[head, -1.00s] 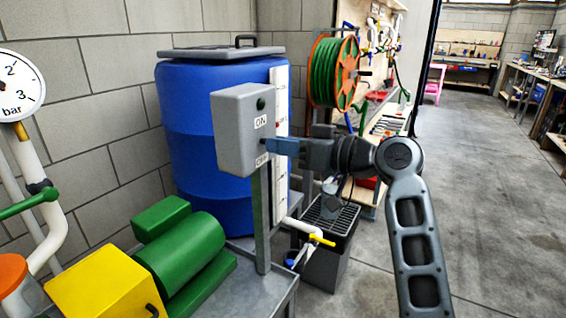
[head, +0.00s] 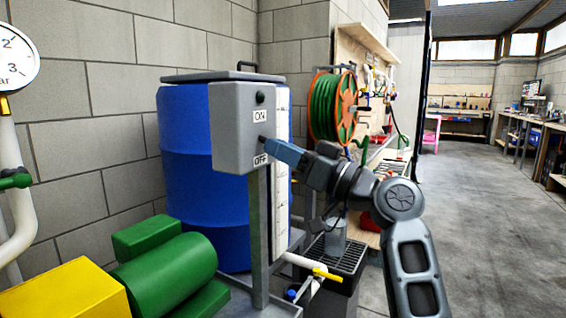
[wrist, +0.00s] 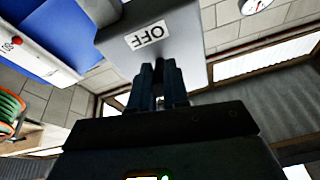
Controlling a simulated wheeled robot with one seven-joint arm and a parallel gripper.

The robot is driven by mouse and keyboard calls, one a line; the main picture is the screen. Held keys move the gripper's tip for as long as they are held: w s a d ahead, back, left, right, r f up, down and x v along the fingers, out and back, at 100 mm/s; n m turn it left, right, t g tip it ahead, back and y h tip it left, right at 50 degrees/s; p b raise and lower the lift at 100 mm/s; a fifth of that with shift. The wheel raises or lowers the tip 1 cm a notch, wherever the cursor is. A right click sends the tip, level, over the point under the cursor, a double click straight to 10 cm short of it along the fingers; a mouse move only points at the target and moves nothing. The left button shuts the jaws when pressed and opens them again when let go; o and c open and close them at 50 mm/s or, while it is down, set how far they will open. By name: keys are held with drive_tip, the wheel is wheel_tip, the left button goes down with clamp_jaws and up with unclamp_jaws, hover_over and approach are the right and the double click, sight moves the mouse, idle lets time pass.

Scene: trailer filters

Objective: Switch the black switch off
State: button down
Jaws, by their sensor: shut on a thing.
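The grey switch box (head: 236,128) stands on a post, with an ON label above and an OFF label (head: 261,160) below on its face. The black switch (head: 262,139) sits between the labels; only a small dark bit of it shows. My gripper (head: 272,146) is at the switch, its blue-grey fingers shut on it and tilted up to the left. The round lamp (head: 260,97) above ON is dark.
A blue barrel (head: 185,170) stands behind the box. A green motor (head: 165,272) and a yellow block (head: 70,290) are at lower left. A hose reel (head: 325,105) hangs behind my arm. A pipe with a yellow valve (head: 325,274) is below. The floor at right is clear.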

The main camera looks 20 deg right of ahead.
idle(0.4)
drive_tip(key=c, duration=1.1)
unclamp_jaws()
drive_tip(key=v, duration=0.8)
drive_tip(key=shift+w, duration=0.1)
